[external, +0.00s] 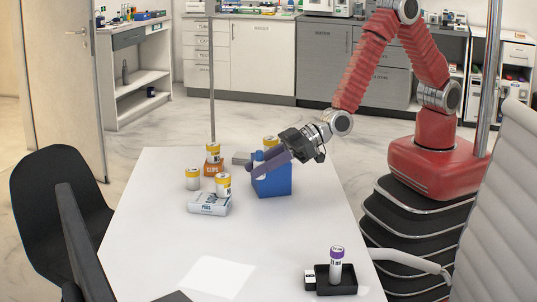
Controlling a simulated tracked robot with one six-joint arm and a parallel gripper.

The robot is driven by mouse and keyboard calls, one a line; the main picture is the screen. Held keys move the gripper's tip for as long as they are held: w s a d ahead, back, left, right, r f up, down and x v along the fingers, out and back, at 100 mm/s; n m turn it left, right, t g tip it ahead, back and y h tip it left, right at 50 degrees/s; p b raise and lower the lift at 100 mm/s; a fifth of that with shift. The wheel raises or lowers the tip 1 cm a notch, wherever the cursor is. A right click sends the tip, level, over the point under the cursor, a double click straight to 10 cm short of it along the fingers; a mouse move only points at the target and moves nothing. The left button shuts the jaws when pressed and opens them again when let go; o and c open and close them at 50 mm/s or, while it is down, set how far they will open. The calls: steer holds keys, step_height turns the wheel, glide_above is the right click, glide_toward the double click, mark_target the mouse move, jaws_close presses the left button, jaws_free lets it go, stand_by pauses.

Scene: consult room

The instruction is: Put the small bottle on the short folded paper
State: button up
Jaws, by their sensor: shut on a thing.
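My gripper (258,167) is over the blue box (272,184), its fingers pointing left and slightly down. A yellow-capped small bottle (271,142) shows just behind the fingers, its lower part hidden; the gripper appears shut on it. Whether it touches the box top is unclear. Other similar bottles stand on the orange box (213,169), on the table (193,179) and at the white-and-blue pack (223,186). A white paper (212,278) lies flat at the table's near side; I cannot make out a fold. A purple-capped bottle (337,265) stands in a black tray (348,280).
A grey block (241,158) sits behind the boxes. The white-and-blue pack (207,204) lies left of the blue box. The white table (275,228) is clear between these and the paper. A dark chair (60,200) is at left, a pale chair (500,200) at right.

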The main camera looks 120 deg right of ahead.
steer(key=r, duration=0.6)
steer(key=shift+d+r, duration=0.3)
steer(key=shift+r, duration=0.05)
steer(key=s+d+m+h, duration=0.1)
steer(key=s+d, duration=0.4)
steer(key=d, duration=0.6)
steer(key=s+d+m+h, duration=0.1)
steer(key=s+d, duration=0.4)
steer(key=d, duration=0.5)
steer(key=s+d+m+h, duration=0.1)
steer(key=s+d, duration=0.5)
steer(key=d, duration=0.5)
steer(key=shift+g, duration=0.3)
steer(key=shift+w+f, duration=0.2)
steer(key=shift+f, duration=2.45)
steer(key=shift+f, duration=2.9)
steer(key=shift+f, duration=0.1)
steer(key=shift+f, duration=2)
